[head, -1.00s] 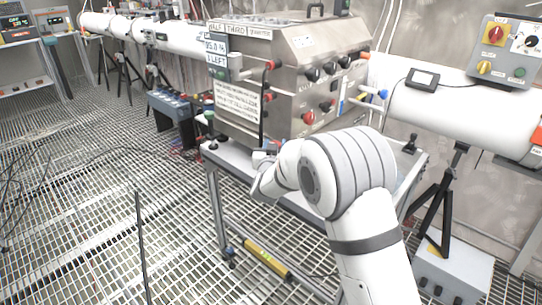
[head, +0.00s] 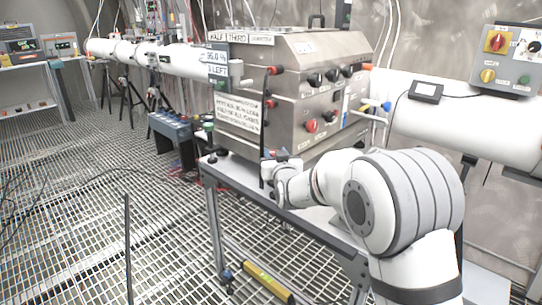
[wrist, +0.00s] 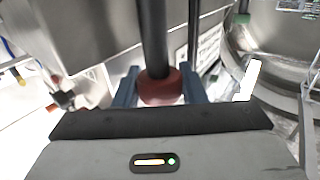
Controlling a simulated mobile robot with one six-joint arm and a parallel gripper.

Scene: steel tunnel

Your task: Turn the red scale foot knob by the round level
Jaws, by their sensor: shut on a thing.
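The red knob (wrist: 160,88) sits at the foot of a dark upright rod (wrist: 153,40) in the wrist view. My gripper (wrist: 160,92) has its two blue fingers on either side of the knob and is shut on it. In the head view my gripper (head: 272,176) is at the front lower corner of the steel box (head: 305,95), just above the cart's edge. The knob is hidden there behind the gripper and wrist. I cannot make out a round level in either view.
The steel box carries several red and black knobs on its side. It stands on a metal cart (head: 240,178). A yellow bar (head: 268,282) lies low on the cart. A white pipe (head: 460,125) and a control box (head: 508,58) are at right.

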